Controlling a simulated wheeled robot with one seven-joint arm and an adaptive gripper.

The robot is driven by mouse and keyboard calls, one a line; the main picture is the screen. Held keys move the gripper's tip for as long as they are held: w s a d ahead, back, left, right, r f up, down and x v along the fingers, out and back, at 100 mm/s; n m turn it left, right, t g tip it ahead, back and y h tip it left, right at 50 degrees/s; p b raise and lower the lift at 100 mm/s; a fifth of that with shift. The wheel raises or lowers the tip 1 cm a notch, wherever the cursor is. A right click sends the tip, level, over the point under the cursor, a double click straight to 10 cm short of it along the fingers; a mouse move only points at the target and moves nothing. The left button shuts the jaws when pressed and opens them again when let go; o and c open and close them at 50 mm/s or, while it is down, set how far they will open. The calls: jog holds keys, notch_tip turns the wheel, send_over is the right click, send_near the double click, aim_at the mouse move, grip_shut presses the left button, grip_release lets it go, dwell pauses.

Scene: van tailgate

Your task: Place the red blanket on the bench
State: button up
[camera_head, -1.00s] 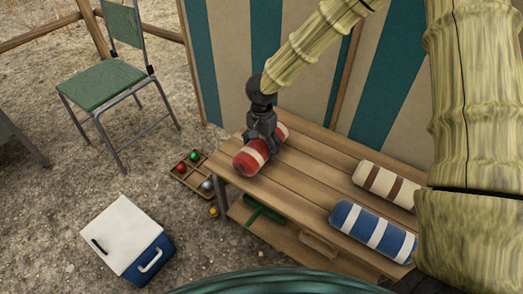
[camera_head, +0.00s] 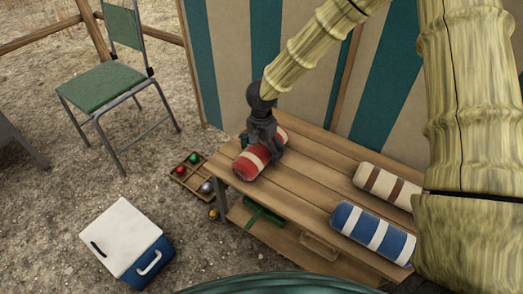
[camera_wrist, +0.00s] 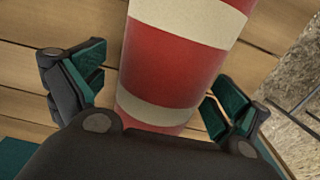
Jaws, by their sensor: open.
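The red blanket (camera_head: 249,163), a roll with cream stripes, lies on the left end of the slatted wooden bench (camera_head: 310,171). It also shows in the wrist view (camera_wrist: 176,68), resting over the planks. My gripper (camera_head: 265,150) is right at the blanket in the head view. In the wrist view its two green-padded fingers (camera_wrist: 155,95) stand apart, one on each side of the roll, with gaps between pads and cloth. It is open and holds nothing. The head view partly hides the blanket behind the gripper.
A blue-striped roll (camera_head: 373,232) and a cream roll with brown stripes (camera_head: 386,186) lie at the bench's right end. A crate of balls (camera_head: 181,182), a cooler (camera_head: 122,240) and a green chair (camera_head: 101,84) stand left. A striped cloth wall (camera_head: 232,60) rises behind.

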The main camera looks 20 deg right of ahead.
aim_at(262, 144)
notch_tip(262, 144, up, 12)
jog(key=p, duration=0.3)
jog(key=shift+r+p, duration=0.1)
jog(key=shift+p, duration=0.3)
